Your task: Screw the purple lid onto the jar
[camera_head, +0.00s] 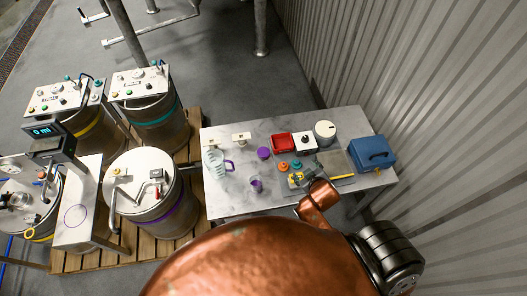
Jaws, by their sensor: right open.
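The purple lid (264,153) appears as a small round purple piece lying on the grey marbled table, left of the red tray. A small purple-tinted container (256,185), which looks like the jar, stands nearer the front edge, just below the lid in the picture. The lid and this container are apart. My right gripper (308,181) is open over the front right part of the table, to the right of the container and touching neither. Its fingers are small and partly merge with the tools behind them. My left gripper is not in view.
A clear jug (216,164) with a purple handle stands at the left. Orange lids (283,166), a red tray (283,142), a white box (304,142), a white round device (325,133) and a blue case (371,153) fill the right. Large drums (143,185) stand left of the table.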

